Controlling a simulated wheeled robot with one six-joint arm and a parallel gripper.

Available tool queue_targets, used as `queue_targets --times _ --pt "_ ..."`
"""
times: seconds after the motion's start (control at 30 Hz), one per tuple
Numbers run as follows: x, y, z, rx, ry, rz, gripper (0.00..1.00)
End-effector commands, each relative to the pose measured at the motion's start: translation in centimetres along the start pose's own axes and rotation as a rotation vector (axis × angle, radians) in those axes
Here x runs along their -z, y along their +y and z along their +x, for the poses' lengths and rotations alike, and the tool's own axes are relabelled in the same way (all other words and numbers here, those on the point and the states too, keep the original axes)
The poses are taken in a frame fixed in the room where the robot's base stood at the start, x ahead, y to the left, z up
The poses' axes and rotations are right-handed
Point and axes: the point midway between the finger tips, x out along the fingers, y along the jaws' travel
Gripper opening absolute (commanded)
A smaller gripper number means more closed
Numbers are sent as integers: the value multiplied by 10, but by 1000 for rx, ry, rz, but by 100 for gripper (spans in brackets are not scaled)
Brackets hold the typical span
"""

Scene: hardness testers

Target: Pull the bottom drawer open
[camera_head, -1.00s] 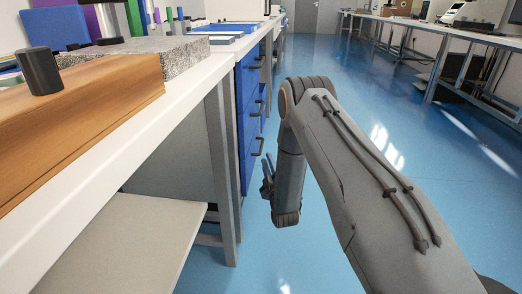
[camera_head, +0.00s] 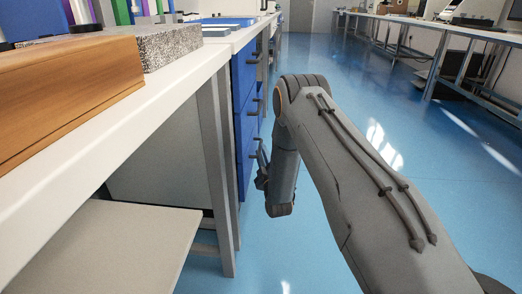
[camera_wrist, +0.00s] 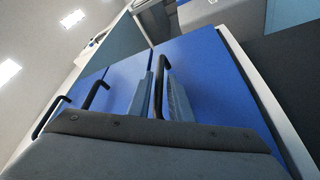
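The blue drawer unit under the left bench has stacked fronts with black bar handles. The bottom drawer (camera_head: 246,168) looks flush with the fronts above it. Its handle (camera_head: 262,152) is partly hidden by my gripper (camera_head: 262,174) in the head view. In the wrist view, the bottom drawer front (camera_wrist: 215,70) fills the right of the unit, and its handle (camera_wrist: 162,78) stands between the two fingers of my gripper (camera_wrist: 161,88). The fingers are apart, one on each side of the bar. I see a gap between the handle and each finger, so it seems ungripped.
The higher drawers' handles (camera_wrist: 97,92) lie left in the wrist view. The bench's grey leg (camera_head: 214,170) and lower shelf (camera_head: 140,245) stand nearer me. A wooden block (camera_head: 65,95) lies on the benchtop.

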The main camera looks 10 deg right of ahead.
Motion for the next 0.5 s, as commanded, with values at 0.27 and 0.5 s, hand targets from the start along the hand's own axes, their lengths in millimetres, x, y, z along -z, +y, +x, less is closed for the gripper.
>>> queue_targets --times 0.27,0.5 --pt "-2 0 32 -2 0 0 18" --pt "-2 2 36 -2 -2 0 18"
